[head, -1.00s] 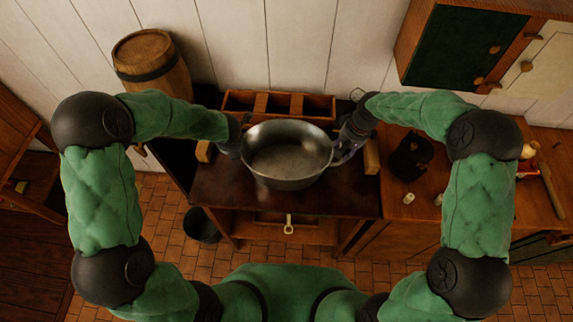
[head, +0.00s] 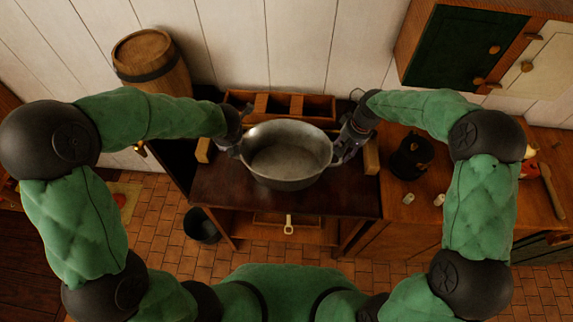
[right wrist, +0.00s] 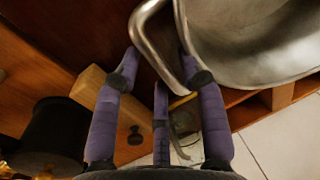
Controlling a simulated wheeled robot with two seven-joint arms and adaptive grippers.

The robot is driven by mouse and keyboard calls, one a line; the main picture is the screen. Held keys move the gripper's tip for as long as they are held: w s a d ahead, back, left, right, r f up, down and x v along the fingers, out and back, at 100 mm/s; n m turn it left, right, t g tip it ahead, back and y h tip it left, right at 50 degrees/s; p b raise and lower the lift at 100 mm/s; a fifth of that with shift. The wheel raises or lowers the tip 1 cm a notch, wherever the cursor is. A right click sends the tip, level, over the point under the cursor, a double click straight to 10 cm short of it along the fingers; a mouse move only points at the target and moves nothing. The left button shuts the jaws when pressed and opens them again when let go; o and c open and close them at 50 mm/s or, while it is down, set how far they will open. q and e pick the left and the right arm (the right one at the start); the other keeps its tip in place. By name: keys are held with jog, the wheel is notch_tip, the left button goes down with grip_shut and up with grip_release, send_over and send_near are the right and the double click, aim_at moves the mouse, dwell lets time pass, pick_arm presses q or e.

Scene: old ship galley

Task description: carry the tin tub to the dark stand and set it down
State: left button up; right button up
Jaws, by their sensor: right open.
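The tin tub (head: 288,172) is a round grey metal pan with side handles. It appears to rest upright on the top of the dark stand (head: 335,203). It also shows in the right wrist view (right wrist: 255,50). My right gripper (head: 346,150) is at the tub's right side. In the right wrist view its fingers (right wrist: 158,75) are spread, with the bent metal handle (right wrist: 150,35) between their tips. My left gripper (head: 236,148) is at the tub's left rim. Its fingers are small and partly hidden, so I cannot tell their state or whether they touch the tub.
A wooden divided box (head: 279,104) is behind the tub. A barrel (head: 151,62) stands at the back left. The counter on the right holds a dark pot (head: 410,156) and small items. A dark bucket (head: 201,226) is on the floor. The stand's front top is clear.

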notch_tip(320, 180, up, 11)
jog(key=d, duration=0.2)
jog(key=shift+d+f, duration=0.1)
jog(key=shift+d, duration=0.05)
dwell(0.6)
